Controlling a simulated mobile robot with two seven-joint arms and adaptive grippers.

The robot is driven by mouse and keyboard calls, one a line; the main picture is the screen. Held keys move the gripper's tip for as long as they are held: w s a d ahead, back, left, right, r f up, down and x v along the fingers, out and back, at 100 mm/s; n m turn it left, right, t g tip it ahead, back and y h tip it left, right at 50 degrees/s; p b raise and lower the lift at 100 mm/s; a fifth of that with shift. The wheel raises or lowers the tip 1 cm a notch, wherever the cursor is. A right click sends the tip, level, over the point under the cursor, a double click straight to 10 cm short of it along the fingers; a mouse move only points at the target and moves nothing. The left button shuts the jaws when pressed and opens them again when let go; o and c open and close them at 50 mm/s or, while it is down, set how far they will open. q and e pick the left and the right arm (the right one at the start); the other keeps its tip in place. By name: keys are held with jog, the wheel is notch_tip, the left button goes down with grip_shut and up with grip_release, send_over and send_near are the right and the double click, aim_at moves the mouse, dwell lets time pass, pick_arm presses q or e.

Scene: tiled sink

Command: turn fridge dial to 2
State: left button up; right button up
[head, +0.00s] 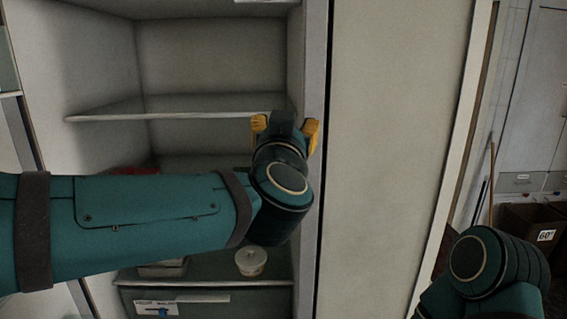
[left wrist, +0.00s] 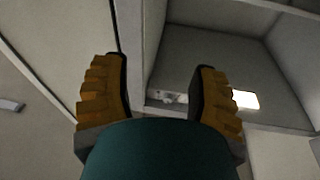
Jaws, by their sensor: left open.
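The open fridge (head: 215,60) fills the left and middle of the head view. My left gripper (head: 286,124) is in front of the fridge's right side wall, its yellow fingers spread and nothing between them. In the left wrist view the gripper (left wrist: 159,72) is open and points up at an inner corner of the fridge. A small pale strip with a tiny knob-like part (left wrist: 170,97) shows between the fingers, apart from them; it may be the dial, but its number is too small to read. My right gripper is out of view.
A bright lamp (left wrist: 245,99) glows beside the strip. A glass shelf (head: 180,115) crosses the fridge. A lidded white pot (head: 251,261) stands lower down, above a drawer with a labelled slider (head: 157,308). A cardboard box (head: 530,232) is at the far right.

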pick_arm(q)
notch_tip(320, 180, down, 7)
jog(key=w+g, duration=0.1)
jog(key=w, duration=0.1)
jog(key=shift+w+r+h, duration=0.15)
jog(key=shift+w+h, duration=0.1)
jog(key=shift+h, duration=0.05)
jog(key=shift+a+r, duration=0.1)
jog(key=shift+r, duration=0.05)
